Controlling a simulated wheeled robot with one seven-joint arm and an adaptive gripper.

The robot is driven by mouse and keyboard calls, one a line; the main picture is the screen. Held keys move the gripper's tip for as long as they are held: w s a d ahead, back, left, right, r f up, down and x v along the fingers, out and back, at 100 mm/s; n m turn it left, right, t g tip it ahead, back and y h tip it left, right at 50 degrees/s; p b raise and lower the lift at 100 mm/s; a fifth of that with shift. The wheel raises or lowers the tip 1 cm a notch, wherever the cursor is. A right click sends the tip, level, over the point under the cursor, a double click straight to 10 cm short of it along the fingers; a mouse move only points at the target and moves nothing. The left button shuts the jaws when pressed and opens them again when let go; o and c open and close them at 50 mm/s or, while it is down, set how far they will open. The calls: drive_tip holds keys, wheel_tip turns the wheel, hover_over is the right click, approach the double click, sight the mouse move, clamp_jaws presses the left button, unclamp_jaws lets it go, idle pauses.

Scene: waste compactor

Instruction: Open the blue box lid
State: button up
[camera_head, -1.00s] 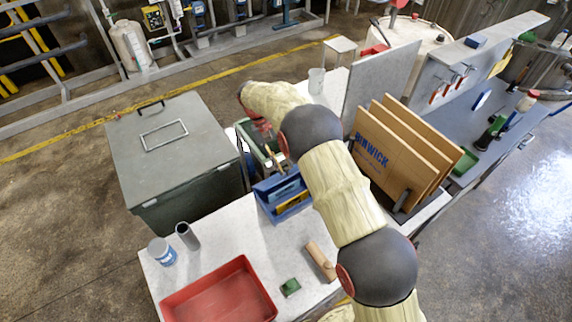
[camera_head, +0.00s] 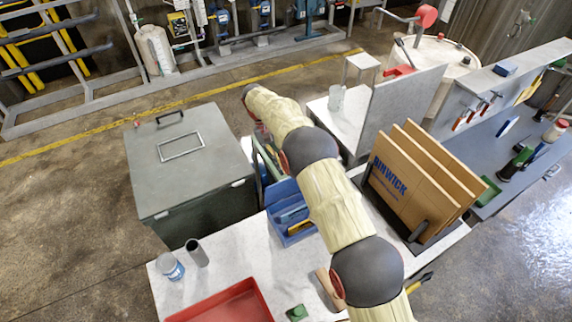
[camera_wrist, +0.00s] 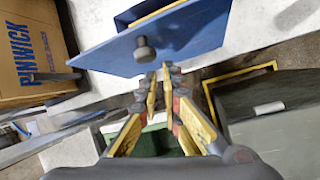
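The blue box (camera_head: 291,212) sits on the white worktop, left of my arm in the head view. Its compartments are visible from above, and part of it is behind the arm. The wrist view shows a flat blue panel (camera_wrist: 185,42) with a dark round knob (camera_wrist: 145,50) close ahead of my gripper (camera_wrist: 161,77). The yellow fingers converge to nearly touching tips just below the knob, with nothing visible between them. The knob is not between the fingers, and I cannot tell whether a tip touches the panel. The arm hides the gripper in the head view.
A big grey lidded bin (camera_head: 188,165) stands left of the box. A red tray (camera_head: 228,303), a grey cup (camera_head: 197,252) and a blue-white can (camera_head: 171,267) stand on the near worktop (camera_head: 235,250).

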drive_tip(key=shift+o, duration=0.5)
drive_tip(key=shift+d+r, duration=0.1)
drive_tip(key=shift+d, duration=0.15)
drive_tip(key=o, duration=0.7)
drive_tip(key=shift+w, duration=0.15)
drive_tip(key=shift+c, duration=0.2)
drive_tip(key=shift+r, duration=0.15)
drive_tip(key=v, duration=1.1)
drive_tip(key=shift+a+r, duration=0.3)
drive_tip(key=shift+w, duration=0.1)
